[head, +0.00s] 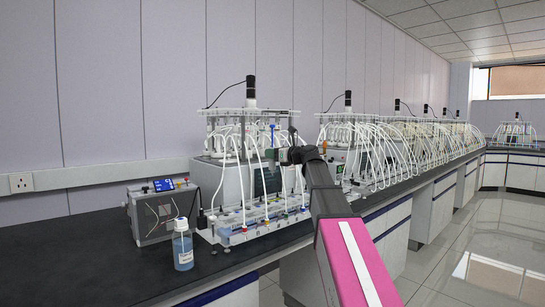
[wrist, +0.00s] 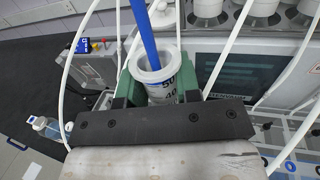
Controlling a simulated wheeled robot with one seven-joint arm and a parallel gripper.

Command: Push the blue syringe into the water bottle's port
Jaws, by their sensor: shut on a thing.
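The syringe (wrist: 159,70) has a clear barrel with dark scale marks and a blue plunger, which rises out of its top. My gripper (wrist: 160,92) is shut on the barrel, with a green finger on each side. In the head view the blue plunger (head: 272,130) shows above my gripper (head: 272,155), in front of the first reactor unit. The water bottle (head: 183,250), with blue liquid and a white cap, stands on the dark bench at the front left, well apart from the syringe. It also shows at the left of the wrist view (wrist: 45,128). Its port is too small to make out. The syringe tip is hidden.
A control box (head: 162,210) with a blue screen stands behind the bottle. The reactor unit (head: 250,170), with many white tubes, is close around my gripper. Loose tubes cross the wrist view. Bare bench lies left of the bottle.

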